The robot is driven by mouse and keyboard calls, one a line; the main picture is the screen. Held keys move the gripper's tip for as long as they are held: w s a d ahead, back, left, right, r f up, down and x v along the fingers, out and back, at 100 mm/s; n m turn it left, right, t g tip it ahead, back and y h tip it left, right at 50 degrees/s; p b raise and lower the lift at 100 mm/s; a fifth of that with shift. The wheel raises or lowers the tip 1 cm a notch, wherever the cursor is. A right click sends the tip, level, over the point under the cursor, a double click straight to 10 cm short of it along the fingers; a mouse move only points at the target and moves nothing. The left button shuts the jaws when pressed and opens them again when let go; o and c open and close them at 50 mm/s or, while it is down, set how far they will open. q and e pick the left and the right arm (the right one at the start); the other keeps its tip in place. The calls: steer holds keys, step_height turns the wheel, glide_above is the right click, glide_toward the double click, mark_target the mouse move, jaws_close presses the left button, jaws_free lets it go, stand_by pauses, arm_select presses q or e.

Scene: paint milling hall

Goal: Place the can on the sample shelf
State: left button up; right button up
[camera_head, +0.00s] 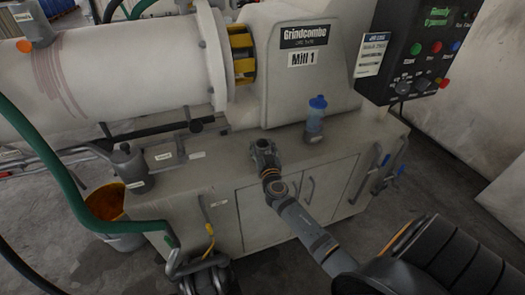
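A dark grey can-like cylinder (131,167) with a narrower top stands upright at the left end of the bench (200,185). I cannot tell if it is the task's can. My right gripper (263,150) is over the front edge of the bench, between the two and nearer the bottle, apart from both. Its fingers are small and dark, and their opening is unclear. I see no clear sample shelf. My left gripper is not in view.
The mill drum (110,70) and its housing (295,75) stand behind the bench. A control panel (425,50) is at the upper right. A green hose (60,165) and an orange-filled bucket (108,205) are at the left. Cabinet doors with handles front the bench.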

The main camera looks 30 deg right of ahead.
steer(key=c, duration=0.6)
step_height(320, 180, up, 13)
steer(key=p, duration=0.4)
steer(key=shift+f, duration=0.2)
step_height(320, 180, up, 16)
steer(key=shift+f+p, duration=0.25)
steer(key=shift+p, duration=0.3)
steer(key=s+a+f+n+y, duration=0.2)
steer(key=a+f, duration=0.3)
steer(key=f, duration=0.3)
steer(key=s+a+f+n+y, duration=0.1)
steer(key=a+f+y, duration=0.3)
steer(key=f, duration=0.5)
steer(key=shift+n+t+y, duration=0.5)
steer(key=shift+n+t, duration=0.2)
steer(key=shift+n, duration=0.1)
steer(key=s+a+f, duration=0.4)
steer(key=a, duration=0.1)
steer(key=s+a+f, duration=0.5)
steer(key=shift+s, duration=0.15)
